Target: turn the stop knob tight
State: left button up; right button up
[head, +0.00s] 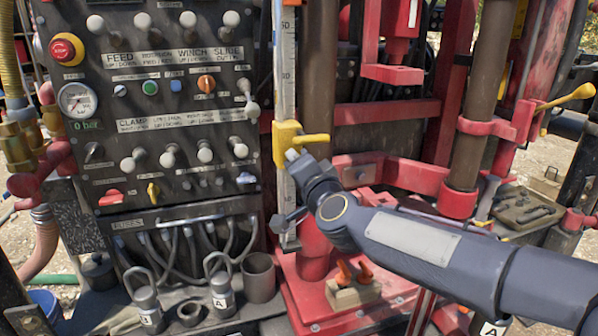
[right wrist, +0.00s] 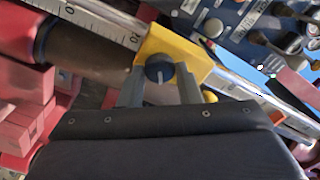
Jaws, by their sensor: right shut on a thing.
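The stop knob (right wrist: 159,69) is a round dark knob with a pale line across its face. It sits on a yellow stop block (right wrist: 188,56) around the graduated scale (right wrist: 102,17). In the right wrist view, the two grey fingers of my right gripper (right wrist: 160,84) lie on either side of the knob and are shut on it. In the head view, my right gripper (head: 293,157) is at the front of the yellow block (head: 282,142), and the knob is hidden there. My left gripper is in neither view.
A yellow lever (head: 313,138) sticks out right of the block, close above my right gripper. The control panel (head: 130,133) with its levers stands to the left.

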jog(key=shift+f+m+b, duration=0.15)
jog(key=shift+m+b, duration=1.2)
jog(key=shift+m, duration=2.35)
jog(key=o, duration=0.9)
jog(key=shift+o, duration=0.2)
jog(key=v, duration=0.7)
jog(key=shift+s+d, duration=0.15)
jog(key=shift+s, duration=0.2)
